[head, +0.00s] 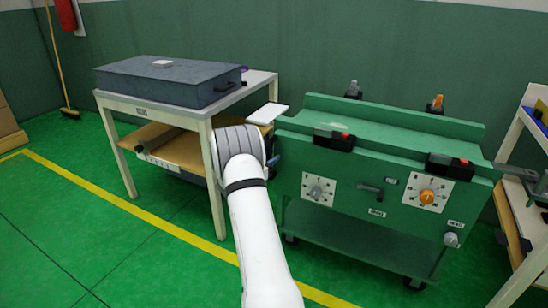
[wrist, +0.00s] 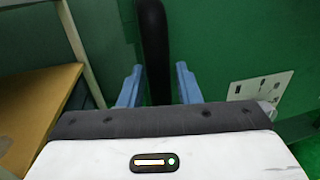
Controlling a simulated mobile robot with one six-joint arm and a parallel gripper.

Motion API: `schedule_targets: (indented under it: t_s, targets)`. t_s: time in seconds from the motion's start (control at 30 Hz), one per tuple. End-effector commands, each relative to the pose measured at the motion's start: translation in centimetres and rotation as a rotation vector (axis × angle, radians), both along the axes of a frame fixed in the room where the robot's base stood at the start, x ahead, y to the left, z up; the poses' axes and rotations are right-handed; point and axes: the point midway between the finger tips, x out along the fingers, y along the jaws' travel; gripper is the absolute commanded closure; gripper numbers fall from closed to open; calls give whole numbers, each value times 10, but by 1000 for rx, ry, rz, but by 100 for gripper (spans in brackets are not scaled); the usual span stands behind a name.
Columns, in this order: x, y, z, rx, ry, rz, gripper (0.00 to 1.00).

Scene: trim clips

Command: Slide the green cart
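The green cart (head: 390,160) stands on casters against the wall, right of centre in the head view. Its front carries dials, a small handle and black-and-red clips. In the wrist view its green side (wrist: 220,50) fills the right part, with a dial plate (wrist: 262,88). My gripper (wrist: 158,85) is open, its two blue fingers apart. A dark upright bar (wrist: 153,40) shows between and beyond the fingers; I cannot tell whether they touch it. In the head view my arm hides most of the gripper, at the cart's left end.
A white table (head: 219,190) with a grey case (head: 165,80) stands close to the cart's left. Another bench (head: 525,255) stands at the right edge. The green floor in front is clear, crossed by a yellow line (head: 120,203).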

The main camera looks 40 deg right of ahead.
Motion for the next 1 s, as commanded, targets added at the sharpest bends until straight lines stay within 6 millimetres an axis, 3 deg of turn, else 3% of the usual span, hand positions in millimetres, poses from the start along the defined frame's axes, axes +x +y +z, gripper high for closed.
schedule_targets:
  t_s: [0.1,0.37,0.8,1.0]
  targets:
    - [-2,-3,0,0,0,-5,61]
    - [-4,-3,0,1,0,-9,61]
    - [-14,61,1,1,1,-7,61]
    - [-16,72,0,0,0,-7,61]
